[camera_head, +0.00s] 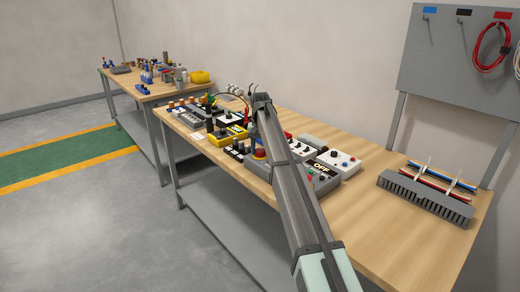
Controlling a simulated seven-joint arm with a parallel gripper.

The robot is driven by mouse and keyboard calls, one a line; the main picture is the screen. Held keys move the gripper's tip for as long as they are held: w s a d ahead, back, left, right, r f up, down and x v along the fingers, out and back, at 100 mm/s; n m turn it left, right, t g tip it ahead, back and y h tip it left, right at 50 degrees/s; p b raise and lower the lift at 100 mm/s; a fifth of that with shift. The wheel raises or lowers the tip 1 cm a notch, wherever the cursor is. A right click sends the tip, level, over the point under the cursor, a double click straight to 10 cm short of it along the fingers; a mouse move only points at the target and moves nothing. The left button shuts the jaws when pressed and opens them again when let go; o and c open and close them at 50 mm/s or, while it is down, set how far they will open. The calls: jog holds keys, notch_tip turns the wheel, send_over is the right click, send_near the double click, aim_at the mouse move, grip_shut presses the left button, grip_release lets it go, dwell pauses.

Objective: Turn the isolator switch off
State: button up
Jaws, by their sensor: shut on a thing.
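My arm reaches from the bottom of the head view up over the workbench. Its far end is a dark grey joint above the bench's back part. I cannot make out my gripper's fingers, which are hidden behind the arm. A grey box marked OFF (321,168) stands just right of the arm, partly covered by it.
A white panel with knobs (339,161) stands right of the OFF box. A grey slotted duct with wires (427,195) lies at the right. Yellow and black devices crowd the bench left of the arm. The wooden bench (380,235) is bare at its front right.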

aim_at(260, 150)
jog(key=o, duration=1.1)
jog(key=shift+c, duration=0.2)
notch_tip(260, 150, up, 14)
jog(key=shift+f, duration=0.1)
